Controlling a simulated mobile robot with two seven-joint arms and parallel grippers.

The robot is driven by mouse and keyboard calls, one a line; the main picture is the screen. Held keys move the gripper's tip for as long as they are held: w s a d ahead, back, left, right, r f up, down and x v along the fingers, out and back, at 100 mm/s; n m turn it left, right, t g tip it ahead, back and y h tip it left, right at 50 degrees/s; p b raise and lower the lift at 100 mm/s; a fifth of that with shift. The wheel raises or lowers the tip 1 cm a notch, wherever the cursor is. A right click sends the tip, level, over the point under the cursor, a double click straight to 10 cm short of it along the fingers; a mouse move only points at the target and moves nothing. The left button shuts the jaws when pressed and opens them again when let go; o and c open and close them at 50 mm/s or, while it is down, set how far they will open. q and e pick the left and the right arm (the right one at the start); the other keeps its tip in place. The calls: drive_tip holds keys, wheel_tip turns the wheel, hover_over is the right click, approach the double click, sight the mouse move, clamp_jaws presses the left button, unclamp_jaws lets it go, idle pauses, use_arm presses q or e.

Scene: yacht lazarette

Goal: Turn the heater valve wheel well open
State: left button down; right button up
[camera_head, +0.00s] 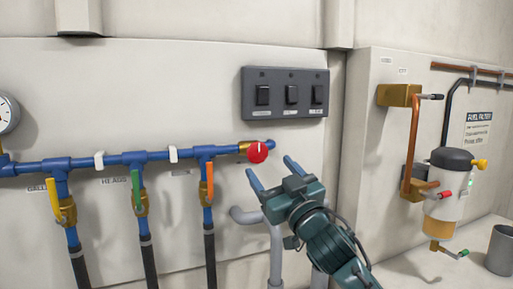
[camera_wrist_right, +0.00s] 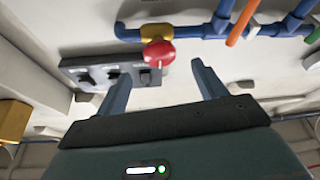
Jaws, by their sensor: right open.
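The small round red valve wheel (camera_head: 258,152) with a white mark sits on a brass fitting at the right end of the blue pipe. No heater label can be read by it. My right gripper (camera_head: 268,168) is open, just below and right of the wheel, fingers pointing toward the wall. In the right wrist view the red wheel (camera_wrist_right: 158,54) shows beyond the gap between the open fingers (camera_wrist_right: 161,72); nothing is held. My left gripper is not in view.
A dark switch panel (camera_head: 285,93) is close above the wheel. Orange (camera_head: 210,180), green (camera_head: 136,192) and yellow (camera_head: 53,200) lever handles hang along the blue pipe (camera_head: 120,160). Grey pipes (camera_head: 275,255) rise below. A fuel filter (camera_head: 448,190) and a grey cup (camera_head: 500,250) stand at right.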

sight(259, 154)
drive_tip(key=p+x, duration=0.1)
drive_tip(key=x, duration=0.6)
drive_tip(key=shift+w+a+r, duration=0.1)
drive_tip(key=shift+w+a, duration=0.1)
drive_tip(key=shift+w, duration=0.1)
drive_tip(key=shift+c, duration=0.3)
drive_tip(key=c, duration=0.9)
